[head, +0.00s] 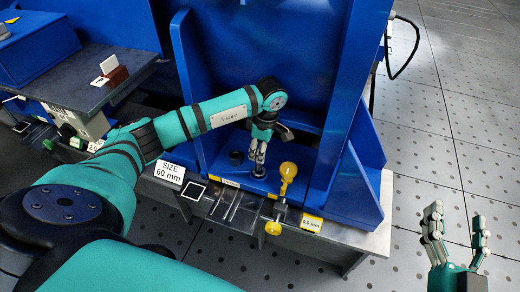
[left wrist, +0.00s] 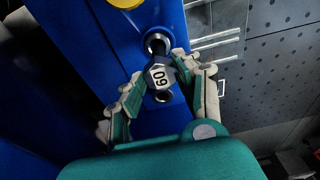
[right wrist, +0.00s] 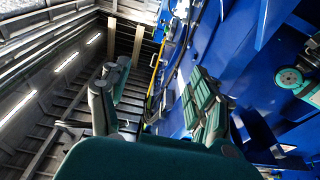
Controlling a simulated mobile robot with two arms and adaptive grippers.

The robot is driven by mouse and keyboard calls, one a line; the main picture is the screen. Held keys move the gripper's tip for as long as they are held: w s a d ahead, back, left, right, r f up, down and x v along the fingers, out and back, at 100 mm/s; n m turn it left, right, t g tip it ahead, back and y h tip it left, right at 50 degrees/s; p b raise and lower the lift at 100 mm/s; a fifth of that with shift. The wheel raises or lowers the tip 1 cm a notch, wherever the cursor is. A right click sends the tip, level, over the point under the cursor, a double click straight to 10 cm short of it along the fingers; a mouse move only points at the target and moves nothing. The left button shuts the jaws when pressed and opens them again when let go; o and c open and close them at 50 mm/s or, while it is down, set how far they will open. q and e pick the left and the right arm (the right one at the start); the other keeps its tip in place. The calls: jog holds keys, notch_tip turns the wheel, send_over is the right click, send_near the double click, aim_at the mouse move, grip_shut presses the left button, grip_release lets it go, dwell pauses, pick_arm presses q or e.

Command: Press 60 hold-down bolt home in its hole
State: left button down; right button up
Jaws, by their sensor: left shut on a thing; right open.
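The 60 hold-down bolt (left wrist: 160,77) shows in the left wrist view as a hexagonal head marked 60. My left gripper (left wrist: 157,80) is shut on it, a fingertip on each side. One ringed hole (left wrist: 157,44) shows just above the bolt head in that view, and another ring (left wrist: 163,97) shows partly behind it. In the head view my left gripper (head: 259,155) points down over the blue base, just above a ringed hole (head: 259,172). How deep the bolt sits cannot be told. My right gripper (head: 457,222) is open and empty, off to the right over the floor.
A yellow knob (head: 288,171) stands right of the hole. A dark round fitting (head: 236,157) sits left of it. Blue walls (head: 345,90) rise behind and beside the base. A SIZE 60 mm sign (head: 170,172) stands at front left. The tiled floor at right is clear.

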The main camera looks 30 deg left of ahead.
pick_arm(q)
jog(key=shift+r, duration=0.1)
pick_arm(e)
jog(key=shift+f, duration=0.3)
dwell(0.5)
jog(key=shift+d+f+g, duration=0.1)
jog(key=shift+f+g, duration=0.15)
jog(key=shift+g, duration=0.05)
jog(key=shift+r, duration=0.1)
pick_arm(q)
jog(key=shift+f, duration=0.25)
pick_arm(e)
jog(key=shift+r, duration=0.35)
jog(key=shift+r+t, duration=0.2)
jog(key=shift+t, duration=0.2)
